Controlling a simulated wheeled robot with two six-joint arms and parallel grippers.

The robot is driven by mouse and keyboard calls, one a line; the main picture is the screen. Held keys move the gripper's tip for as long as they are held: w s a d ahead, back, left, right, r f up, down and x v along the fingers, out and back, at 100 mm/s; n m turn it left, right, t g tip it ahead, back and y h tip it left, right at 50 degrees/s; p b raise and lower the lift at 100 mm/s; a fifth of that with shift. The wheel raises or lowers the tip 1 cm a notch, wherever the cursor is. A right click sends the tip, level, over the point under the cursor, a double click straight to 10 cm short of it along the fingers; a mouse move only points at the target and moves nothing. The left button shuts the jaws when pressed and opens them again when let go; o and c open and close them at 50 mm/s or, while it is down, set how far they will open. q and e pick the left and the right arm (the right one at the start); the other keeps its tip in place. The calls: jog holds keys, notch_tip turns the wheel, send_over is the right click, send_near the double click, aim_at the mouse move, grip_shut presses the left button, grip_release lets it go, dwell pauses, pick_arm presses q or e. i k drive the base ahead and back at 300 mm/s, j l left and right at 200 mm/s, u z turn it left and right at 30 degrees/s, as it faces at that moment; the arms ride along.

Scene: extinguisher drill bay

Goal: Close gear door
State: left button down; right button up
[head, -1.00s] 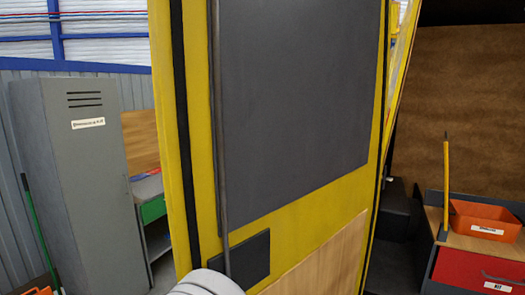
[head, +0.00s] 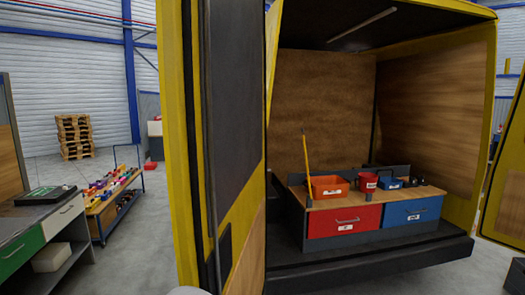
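A large yellow door (head: 249,184) with a dark grey panel stands open in the middle left of the head view, seen at a steep angle. A long dark vertical bar (head: 213,130) runs along its near edge. Right of it, the yellow vehicle's gear compartment is open, with a wood-lined back wall (head: 320,110). Another yellow door or panel (head: 501,190) shows in part at the far right edge. I cannot tell which of the two is the gear door. Neither gripper is in view; only a pale rounded piece, likely of my arm, shows at the bottom edge.
Inside the compartment are a red drawer (head: 344,221), a blue drawer (head: 409,213), an orange bin (head: 329,187) and a red bucket (head: 368,182). A dark ledge (head: 390,252) juts out below. At left are a workbench (head: 45,232), a loaded cart (head: 113,190) and stacked pallets (head: 75,137).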

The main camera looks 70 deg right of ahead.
aim_at(212, 54)
jog(key=i+z, duration=0.15)
jog(key=z, duration=0.3)
jog(key=i+j+z, duration=0.1)
jog(key=z, duration=0.4)
jog(key=i+j+z, duration=0.1)
jog(key=j+z, duration=0.15)
jog(key=z, duration=0.2)
jog(key=i+j+z, duration=0.1)
jog(key=z, duration=0.4)
jog(key=j+z, duration=0.3)
jog(key=z, duration=0.15)
jog(key=j+z, duration=0.25)
jog(key=i+j+z, duration=0.1)
jog(key=z, duration=0.15)
jog(key=k+u, duration=0.25)
jog(key=u, duration=0.2)
